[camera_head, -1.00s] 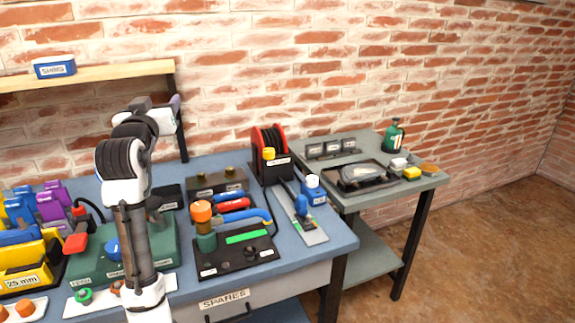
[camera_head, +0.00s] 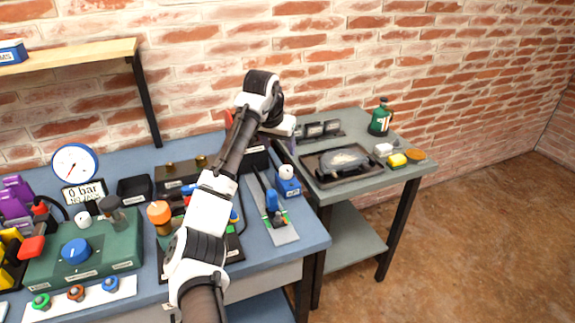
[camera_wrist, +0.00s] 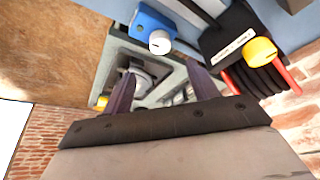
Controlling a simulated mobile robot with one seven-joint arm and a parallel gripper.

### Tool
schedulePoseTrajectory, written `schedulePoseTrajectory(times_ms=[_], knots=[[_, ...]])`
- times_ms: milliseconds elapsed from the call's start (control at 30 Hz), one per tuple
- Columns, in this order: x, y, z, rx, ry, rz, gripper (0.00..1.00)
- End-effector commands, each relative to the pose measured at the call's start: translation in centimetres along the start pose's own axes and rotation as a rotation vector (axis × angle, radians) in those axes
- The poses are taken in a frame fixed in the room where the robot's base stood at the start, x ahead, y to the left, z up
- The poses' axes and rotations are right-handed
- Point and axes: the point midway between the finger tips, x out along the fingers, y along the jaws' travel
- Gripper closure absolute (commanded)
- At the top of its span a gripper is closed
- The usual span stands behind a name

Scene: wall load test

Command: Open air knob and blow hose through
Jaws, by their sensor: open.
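A small blue block with a white knob (camera_head: 287,172) stands at the right end of the bench; its label is too small to read. It also shows in the wrist view, where the white knob (camera_wrist: 160,42) is at upper middle. The reel of black hose in a red frame (camera_head: 229,119) is mostly hidden behind my arm in the head view. In the wrist view the black hose (camera_wrist: 262,80) and a yellow knob (camera_wrist: 260,50) are at right. My gripper (camera_wrist: 163,82) is open and empty, above the bench's right end, apart from both knobs. Its fingertips are unclear in the head view.
A grey side table (camera_head: 415,163) at right holds a dark tray (camera_head: 310,170), a green bottle (camera_head: 380,118) and small blocks. A gauge (camera_head: 75,163) and a green box (camera_head: 110,250) stand at left.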

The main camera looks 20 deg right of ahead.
Motion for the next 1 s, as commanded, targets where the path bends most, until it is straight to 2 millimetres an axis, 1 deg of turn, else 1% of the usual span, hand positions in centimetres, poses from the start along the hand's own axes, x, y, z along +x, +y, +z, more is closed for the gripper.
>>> schedulePoseTrajectory(times_ms=[300, 400, 500, 600, 700, 1000], knots=[[6.6, 0.0, 0.0, -0.001, -0.002, 0.001, 0.41], [8.5, 0.0, 0.0, -0.001, -0.002, 0.0, 0.41], [9.9, 0.0, -0.1, -0.001, 0.0, 0.0, 0.41], [11.0, 0.0, -0.1, -0.001, 0.001, 0.0, 0.41], [11.6, 0.0, 0.0, 0.0, 0.001, 0.0, 0.41], [11.8, 0.0, 0.0, 0.0, 0.002, 0.0, 0.41]])
